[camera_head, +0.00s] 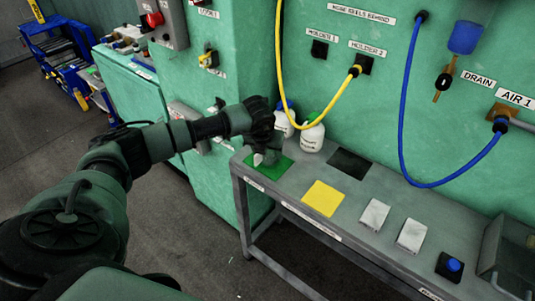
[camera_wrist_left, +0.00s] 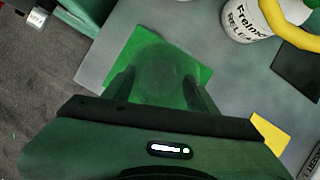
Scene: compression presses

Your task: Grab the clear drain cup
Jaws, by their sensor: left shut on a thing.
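The clear drain cup (camera_wrist_left: 165,75) shows in the left wrist view as a see-through round shape, tinted green by the green square (camera_wrist_left: 125,45) behind it. The green square (camera_head: 262,176) lies at the left end of the grey bench. My left gripper (camera_head: 267,157) is over this square. In the left wrist view its two fingers (camera_wrist_left: 163,92) stand on either side of the cup, shut on it. I cannot tell whether the cup still touches the square. My right gripper is not in view.
White bottles (camera_head: 311,136) stand just behind the green square, close to my left gripper. Black (camera_head: 350,164) and yellow (camera_head: 323,198) squares lie to the right on the bench (camera_head: 345,215). Yellow and blue hoses hang on the green machine wall (camera_head: 360,100).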

